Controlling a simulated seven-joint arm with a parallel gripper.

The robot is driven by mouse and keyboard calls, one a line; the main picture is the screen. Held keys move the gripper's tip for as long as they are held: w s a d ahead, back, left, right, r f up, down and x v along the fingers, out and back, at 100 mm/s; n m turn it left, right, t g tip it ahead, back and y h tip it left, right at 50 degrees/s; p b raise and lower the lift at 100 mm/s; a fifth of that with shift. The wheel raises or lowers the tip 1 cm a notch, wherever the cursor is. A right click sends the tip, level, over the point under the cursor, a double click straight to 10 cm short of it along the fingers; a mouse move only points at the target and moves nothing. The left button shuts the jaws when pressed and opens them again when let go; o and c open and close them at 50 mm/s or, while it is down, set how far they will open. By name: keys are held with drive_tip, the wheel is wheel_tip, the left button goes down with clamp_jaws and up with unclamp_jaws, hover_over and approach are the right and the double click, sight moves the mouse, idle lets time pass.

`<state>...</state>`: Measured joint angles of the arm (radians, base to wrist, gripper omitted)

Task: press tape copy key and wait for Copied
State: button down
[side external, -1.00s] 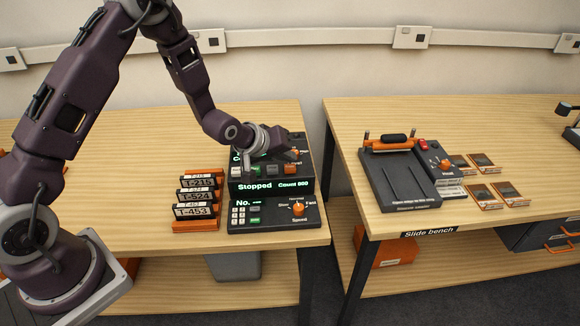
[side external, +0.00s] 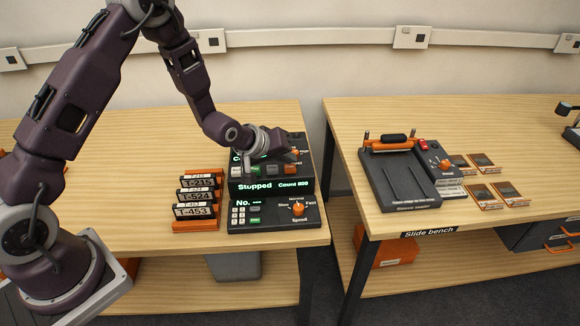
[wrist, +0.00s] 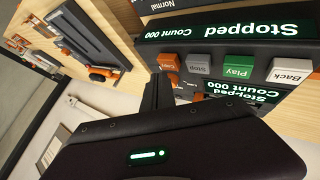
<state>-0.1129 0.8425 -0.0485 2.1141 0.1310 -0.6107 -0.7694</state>
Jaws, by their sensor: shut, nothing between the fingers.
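The tape copier is a dark unit with a display (side external: 271,185) reading "Stopped" and "Count 000". In the wrist view, upside down, the display (wrist: 235,28) shows the same words. Its key row has a white Back key (wrist: 291,70), a green Play key (wrist: 238,67), a grey Stop key (wrist: 199,64) and an orange copy key (wrist: 168,62). My gripper (wrist: 158,82) is shut and empty, its tips close to the copy key; contact cannot be told. In the side view my gripper (side external: 250,160) is over the copier's upper deck and covers part of it.
A rack of labelled tapes (side external: 196,197) stands left of the copier. A lower panel (side external: 272,214) with number keys and an orange speed knob is in front. The slide bench (side external: 450,220) with a slide copier (side external: 400,180) lies right, across a gap.

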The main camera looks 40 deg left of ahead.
sight(287, 169)
drive_tip(key=shift+f, duration=0.2)
drive_tip(key=shift+f, duration=0.45)
idle(0.6)
drive_tip(key=shift+r, duration=0.85)
drive_tip(key=shift+r, duration=2.55)
idle(2.3)
